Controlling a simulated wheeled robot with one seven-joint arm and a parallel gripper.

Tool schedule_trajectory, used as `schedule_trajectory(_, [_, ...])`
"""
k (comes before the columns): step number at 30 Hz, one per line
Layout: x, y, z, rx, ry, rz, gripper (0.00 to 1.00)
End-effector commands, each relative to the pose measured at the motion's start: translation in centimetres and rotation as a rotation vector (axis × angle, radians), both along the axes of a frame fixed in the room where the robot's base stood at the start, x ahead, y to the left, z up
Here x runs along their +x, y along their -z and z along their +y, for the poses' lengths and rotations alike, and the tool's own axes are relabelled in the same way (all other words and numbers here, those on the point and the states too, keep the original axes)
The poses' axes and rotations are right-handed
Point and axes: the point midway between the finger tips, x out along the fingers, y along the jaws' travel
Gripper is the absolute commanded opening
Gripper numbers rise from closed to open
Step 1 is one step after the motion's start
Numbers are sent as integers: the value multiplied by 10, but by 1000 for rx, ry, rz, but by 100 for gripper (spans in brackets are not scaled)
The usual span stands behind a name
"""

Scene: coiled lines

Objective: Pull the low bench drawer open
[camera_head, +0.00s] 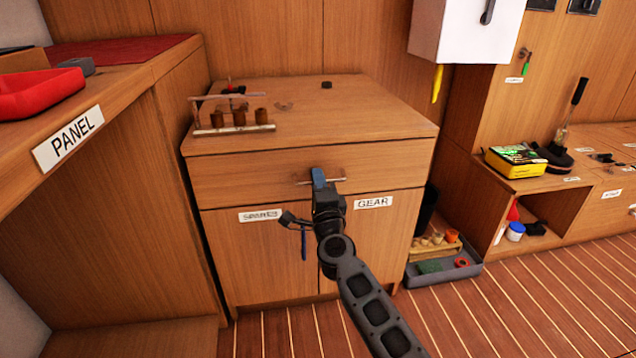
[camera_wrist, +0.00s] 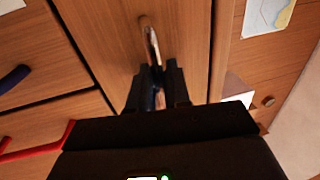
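The low bench (camera_head: 365,110) is a wooden cabinet with a wide drawer (camera_head: 240,180) under its top. The drawer front looks flush with the cabinet. Its metal bar handle (camera_head: 338,180) is partly hidden behind my gripper (camera_head: 319,178). In the wrist view the handle (camera_wrist: 152,42) runs in between the fingertips of my gripper (camera_wrist: 157,68). The fingers are close together, one on each side of the bar, and look shut on it. The drawer front (camera_wrist: 110,40) fills the middle of that view.
Doors labelled SPARES (camera_head: 260,215) and GEAR (camera_head: 373,202) lie below the drawer. A small rack (camera_head: 235,128) stands on the bench top. The PANEL counter (camera_head: 150,75) is at left. A grey tray (camera_head: 445,275) sits on the floor at right. Floor before the bench looks clear.

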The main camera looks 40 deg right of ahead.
Motion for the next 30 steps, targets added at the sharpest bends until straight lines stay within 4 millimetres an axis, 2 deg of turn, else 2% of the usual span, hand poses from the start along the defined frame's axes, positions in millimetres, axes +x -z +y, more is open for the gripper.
schedule_trajectory(19, [-3, 0, 2, 0, -1, 2, 0])
schedule_trajectory(23, [-12, 0, 8, 1, -2, 3, 0])
schedule_trajectory(30, [-46, -2, 32, 1, -3, 6, 0])
